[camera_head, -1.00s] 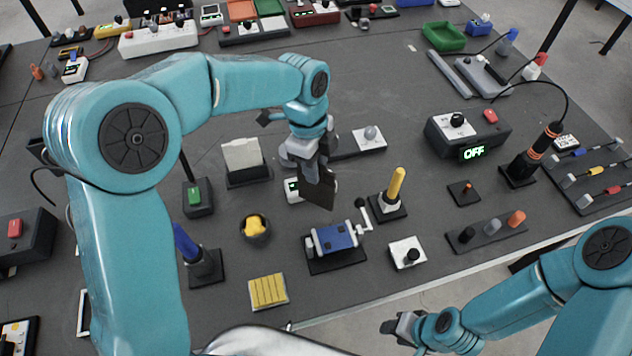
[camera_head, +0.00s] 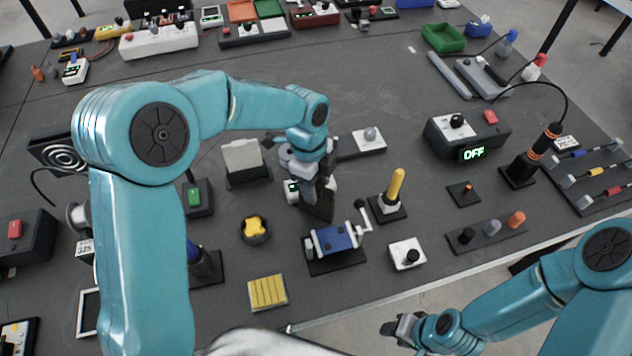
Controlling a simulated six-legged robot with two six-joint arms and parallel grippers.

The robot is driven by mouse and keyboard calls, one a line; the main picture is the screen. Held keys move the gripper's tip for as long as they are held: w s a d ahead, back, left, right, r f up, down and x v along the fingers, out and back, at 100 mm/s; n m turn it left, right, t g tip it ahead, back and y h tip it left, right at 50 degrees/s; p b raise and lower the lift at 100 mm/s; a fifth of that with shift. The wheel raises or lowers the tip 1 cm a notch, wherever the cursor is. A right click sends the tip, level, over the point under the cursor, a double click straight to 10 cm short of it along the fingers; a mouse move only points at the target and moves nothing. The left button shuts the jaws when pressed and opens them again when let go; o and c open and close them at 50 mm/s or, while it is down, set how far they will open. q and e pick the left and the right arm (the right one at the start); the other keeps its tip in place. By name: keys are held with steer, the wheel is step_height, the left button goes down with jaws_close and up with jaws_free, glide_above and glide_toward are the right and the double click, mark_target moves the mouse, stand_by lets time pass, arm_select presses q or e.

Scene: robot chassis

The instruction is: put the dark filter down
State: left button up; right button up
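The dark filter (camera_head: 319,208) is a thin dark plate. It hangs roughly upright below my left gripper (camera_head: 318,187), just behind the blue device with a crank. The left gripper appears shut on its upper part; the fingertips are partly hidden by the wrist. I cannot tell whether the plate's lower edge touches the table. My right gripper (camera_head: 393,328) is at the bottom right, over the floor off the table's front edge, with no object seen in it. Its fingers are too small to judge.
Near the filter stand the blue crank device (camera_head: 334,240), a yellow-handled joystick (camera_head: 393,190), a white card in a dark stand (camera_head: 244,160), and a bowl with a yellow piece (camera_head: 254,229). A box reading OFF (camera_head: 470,135) stands to the right. Bare table lies right of the white-card stand.

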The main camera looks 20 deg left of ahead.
arm_select(q)
steer(key=shift+r, duration=0.1)
steer(key=shift+r, duration=0.25)
steer(key=shift+w+a+r, duration=0.1)
steer(key=shift+r, duration=0.25)
step_height(320, 180, up, 11)
steer(key=a, duration=0.1)
steer(key=shift+a, duration=0.15)
